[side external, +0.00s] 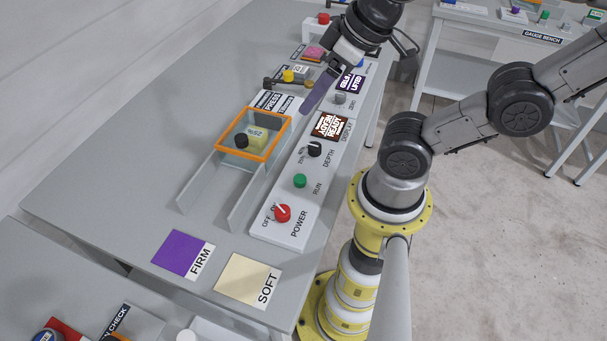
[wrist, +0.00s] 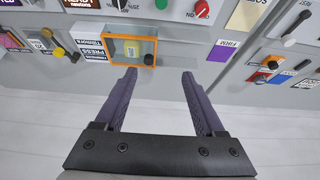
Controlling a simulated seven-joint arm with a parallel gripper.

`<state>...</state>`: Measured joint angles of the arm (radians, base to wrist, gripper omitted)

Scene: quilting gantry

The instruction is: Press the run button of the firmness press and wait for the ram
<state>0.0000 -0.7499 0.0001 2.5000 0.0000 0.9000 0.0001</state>
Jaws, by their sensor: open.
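The firmness press's white control panel (side external: 262,229) carries a green RUN button (side external: 300,181), a red POWER knob (side external: 283,213), a black DEPTH knob (side external: 314,149) and a lit display (side external: 329,125) with the word READY. The green button also shows at the top of the wrist view (wrist: 162,4). A yellow labelled block (side external: 257,136) is seen at the orange-framed clear guard (side external: 265,156), which has a black knob. My gripper (side external: 305,108) is raised over the bench beyond the display, apart from the RUN button. In the wrist view its purple fingers (wrist: 159,74) are spread and empty. The ram cannot be made out.
Another station with a purple-screened display (side external: 350,83) stands at the bench's far end, close to my gripper. A purple FIRM pad (side external: 181,253) and a cream SOFT pad (side external: 245,278) lie at the near end. The bench left of the guard is clear.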

